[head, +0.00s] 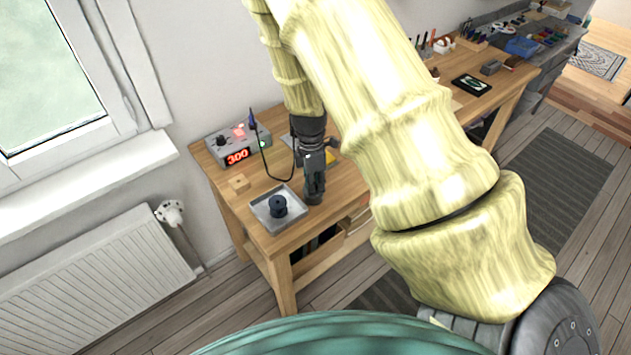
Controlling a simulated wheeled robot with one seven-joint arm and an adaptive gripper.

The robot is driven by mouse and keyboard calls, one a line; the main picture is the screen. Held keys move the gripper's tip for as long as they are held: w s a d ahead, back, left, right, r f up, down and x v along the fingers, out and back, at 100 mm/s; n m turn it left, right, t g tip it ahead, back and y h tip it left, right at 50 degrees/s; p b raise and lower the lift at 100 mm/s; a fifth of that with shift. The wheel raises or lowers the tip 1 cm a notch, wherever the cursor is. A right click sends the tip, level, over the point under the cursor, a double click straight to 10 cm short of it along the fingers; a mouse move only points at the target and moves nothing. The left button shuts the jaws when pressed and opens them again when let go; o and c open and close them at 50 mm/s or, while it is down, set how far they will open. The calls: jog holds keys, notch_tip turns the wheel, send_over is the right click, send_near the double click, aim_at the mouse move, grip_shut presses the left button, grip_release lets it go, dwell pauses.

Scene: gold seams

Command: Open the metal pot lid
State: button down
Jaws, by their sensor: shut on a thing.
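My gripper (315,188) points down over the near end of the wooden bench, just right of a square metal tray. It is shut on a small dark thing (314,199) at its fingertips, close to the bench top. This thing may be the metal pot lid, but it is too small and too covered by the fingers to tell. I cannot make out a pot apart from it. A black round piece (278,206) with a flat top stands in the metal tray (262,222), apart from my gripper.
A grey station (222,146) with a red "300" display stands at the back left of the bench (256,183), its black cable looping near my gripper. My arm hides much of the bench's middle. Tools lie farther right.

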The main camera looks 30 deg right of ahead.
jog(key=shift+w+r+g+p, duration=0.3)
jog(key=shift+w+g+p, duration=0.05)
jog(key=shift+g+p, duration=0.35)
jog(key=shift+w+r+g+p, duration=0.3)
jog(key=shift+g+p, duration=0.25)
jog(key=shift+g, duration=0.15)
jog(key=w+g, duration=0.1)
jog(key=g, duration=0.1)
jog(key=shift+w+r+g, duration=0.1)
jog(key=shift+w+g, duration=0.05)
jog(key=shift+g, duration=0.25)
jog(key=w+g+b, duration=0.1)
jog(key=g, duration=0.1)
jog(key=g+b, duration=0.2)
jog(key=w+g+h+b, duration=0.1)
jog(key=g+b, duration=0.1)
jog(key=shift+w+a, duration=0.2)
jog(key=shift+w, duration=0.15)
jog(key=shift+w+a+g, duration=0.1)
jog(key=shift+w+g, duration=0.25)
jog(key=shift+g, duration=0.5)
jog(key=shift+w+g, duration=0.35)
jog(key=shift+g, duration=0.5)
